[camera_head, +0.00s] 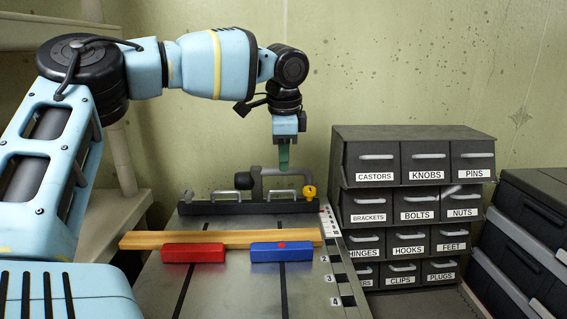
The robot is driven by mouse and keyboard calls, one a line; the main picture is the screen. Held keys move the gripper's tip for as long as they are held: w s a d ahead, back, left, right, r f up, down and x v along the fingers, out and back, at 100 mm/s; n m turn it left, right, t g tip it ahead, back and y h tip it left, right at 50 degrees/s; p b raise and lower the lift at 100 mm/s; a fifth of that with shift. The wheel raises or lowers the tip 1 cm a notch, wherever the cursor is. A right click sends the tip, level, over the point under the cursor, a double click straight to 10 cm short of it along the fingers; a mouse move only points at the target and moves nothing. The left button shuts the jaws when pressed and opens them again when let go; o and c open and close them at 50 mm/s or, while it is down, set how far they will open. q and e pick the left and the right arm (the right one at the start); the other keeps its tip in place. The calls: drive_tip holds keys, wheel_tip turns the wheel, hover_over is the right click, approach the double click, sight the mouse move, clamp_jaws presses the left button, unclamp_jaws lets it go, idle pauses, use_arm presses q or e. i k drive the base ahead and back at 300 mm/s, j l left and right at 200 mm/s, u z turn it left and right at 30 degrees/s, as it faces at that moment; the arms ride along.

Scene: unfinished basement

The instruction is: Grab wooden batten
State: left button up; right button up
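The wooden batten (218,238) is a long, light-brown strip lying crosswise on a grey metal worktable (225,287). Its left end sticks out past the table's left edge. No held thing shows. My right gripper is out of view.
A black fence (240,208) with metal handles and a yellow knob (309,191) stands behind the batten. Grey labelled drawers (375,177) stand to the right, with dark cases (520,260) at the far right. The table's front part is clear.

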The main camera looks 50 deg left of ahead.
sight(139, 240)
drive_tip(key=k+l, duration=0.35)
drive_tip(key=l, duration=0.15)
drive_tip(key=k+l, duration=0.75)
drive_tip(key=l, duration=0.25)
